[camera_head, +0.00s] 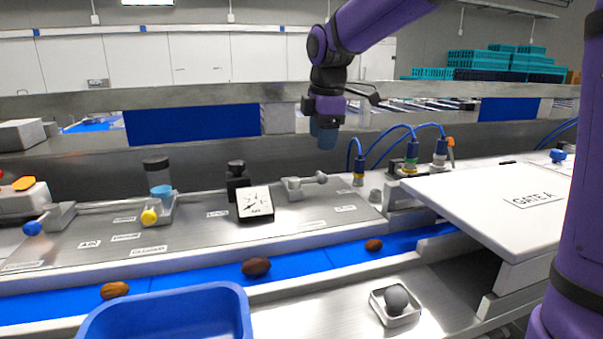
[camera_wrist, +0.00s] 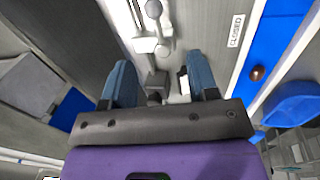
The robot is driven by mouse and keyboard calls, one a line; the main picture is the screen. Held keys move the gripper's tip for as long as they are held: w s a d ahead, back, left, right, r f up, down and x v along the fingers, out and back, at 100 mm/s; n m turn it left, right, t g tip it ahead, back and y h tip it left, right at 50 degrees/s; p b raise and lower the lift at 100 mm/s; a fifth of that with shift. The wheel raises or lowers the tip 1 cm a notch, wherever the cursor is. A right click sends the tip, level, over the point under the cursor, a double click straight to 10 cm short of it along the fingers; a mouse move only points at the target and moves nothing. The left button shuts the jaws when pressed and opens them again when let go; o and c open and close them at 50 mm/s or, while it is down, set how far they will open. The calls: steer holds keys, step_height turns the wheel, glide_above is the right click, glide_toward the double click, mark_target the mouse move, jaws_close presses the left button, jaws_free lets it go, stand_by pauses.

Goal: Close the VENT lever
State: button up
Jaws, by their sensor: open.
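A grey lever with a ball knob (camera_head: 321,177) sits on the steel panel right of the gauge, its arm pointing right from its bracket (camera_head: 293,189). Small labels lie near it, but I cannot read VENT on any. The wrist view shows what looks like this lever, its knob (camera_wrist: 153,9) at the top, beyond the fingertips. A label there reads CLOSED (camera_wrist: 236,30). My gripper (camera_head: 326,138) hangs above and behind this lever, fingers down, apart from it. In the wrist view my gripper (camera_wrist: 160,64) is open, with nothing held between the blue fingers.
A dial gauge (camera_head: 255,204) stands left of the lever. Further left are a yellow-knobbed lever (camera_head: 149,217) and a blue-knobbed lever (camera_head: 33,228). Blue hoses with fittings (camera_head: 411,150) rise at right, beside the white GATE A plate (camera_head: 500,190). Dates ride the blue belt (camera_head: 205,281) in front.

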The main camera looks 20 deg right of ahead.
steer(key=w+f, duration=0.1)
steer(key=f, duration=0.2)
steer(key=w+f, duration=0.1)
steer(key=f, duration=0.6)
steer(key=shift+w+a+f, duration=0.25)
steer(key=shift+w+f, duration=0.1)
steer(key=shift+w, duration=0.05)
jaws_close()
